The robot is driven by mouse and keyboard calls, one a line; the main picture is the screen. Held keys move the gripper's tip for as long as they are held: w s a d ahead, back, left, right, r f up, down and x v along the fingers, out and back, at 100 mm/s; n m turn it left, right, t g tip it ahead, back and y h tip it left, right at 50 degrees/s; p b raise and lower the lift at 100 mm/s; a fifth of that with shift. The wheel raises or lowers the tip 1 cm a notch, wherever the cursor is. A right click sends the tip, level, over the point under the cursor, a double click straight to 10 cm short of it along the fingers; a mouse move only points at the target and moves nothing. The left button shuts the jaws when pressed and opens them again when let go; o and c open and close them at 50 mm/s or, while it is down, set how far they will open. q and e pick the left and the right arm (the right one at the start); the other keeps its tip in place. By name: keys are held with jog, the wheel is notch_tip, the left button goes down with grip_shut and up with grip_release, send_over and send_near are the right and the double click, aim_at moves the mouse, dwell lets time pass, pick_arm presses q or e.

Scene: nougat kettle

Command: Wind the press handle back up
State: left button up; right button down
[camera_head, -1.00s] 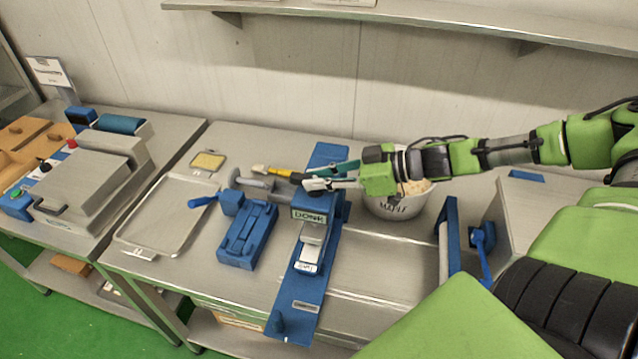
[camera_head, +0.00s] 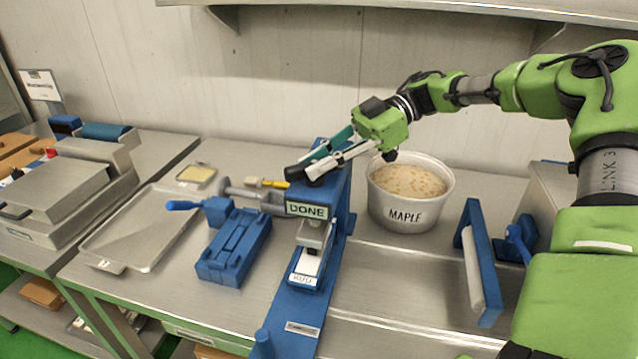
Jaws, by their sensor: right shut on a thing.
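The blue press (camera_head: 318,222) stands in the middle of the table with a "DONE" sign on its front. Its dark handle (camera_head: 297,173) sticks out to the left at the top of the column. My right gripper (camera_head: 318,165) reaches in from the right above the press head and is shut on the handle, its fingers lying along it. The fingers partly hide the top of the press. Below the sign, a white block labelled "MAPLE" (camera_head: 304,279) sits under the press's grey ram (camera_head: 314,234). My left gripper is not in view.
A white tub labelled "MAPLE" (camera_head: 405,215) stands close right of the press. A blue vise-like fixture (camera_head: 235,250) and a metal tray (camera_head: 115,262) are on the left. A blue frame with a roller (camera_head: 487,300) stands at the right.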

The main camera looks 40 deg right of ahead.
jog(key=shift+f+n+g+b, duration=0.45)
jog(key=shift+n+g, duration=0.05)
jog(key=shift+g, duration=0.1)
pick_arm(q)
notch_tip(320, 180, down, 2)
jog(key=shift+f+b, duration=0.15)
jog(key=shift+b, duration=0.15)
pick_arm(e)
jog(key=shift+r+n+g, duration=0.15)
jog(key=shift+n+g, duration=0.35)
jog(key=shift+g, duration=0.1)
jog(key=c, duration=2)
grip_release()
jog(key=shift+a, duration=0.1)
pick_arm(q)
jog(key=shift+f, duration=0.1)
pick_arm(e)
jog(key=shift+o, duration=0.2)
jog(key=shift+a+r, duration=0.1)
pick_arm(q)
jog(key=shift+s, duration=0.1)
pick_arm(e)
jog(key=shift+r, duration=0.1)
jog(key=v, duration=0.7)
jog(key=shift+w+d, duration=0.15)
jog(key=shift+d, duration=0.15)
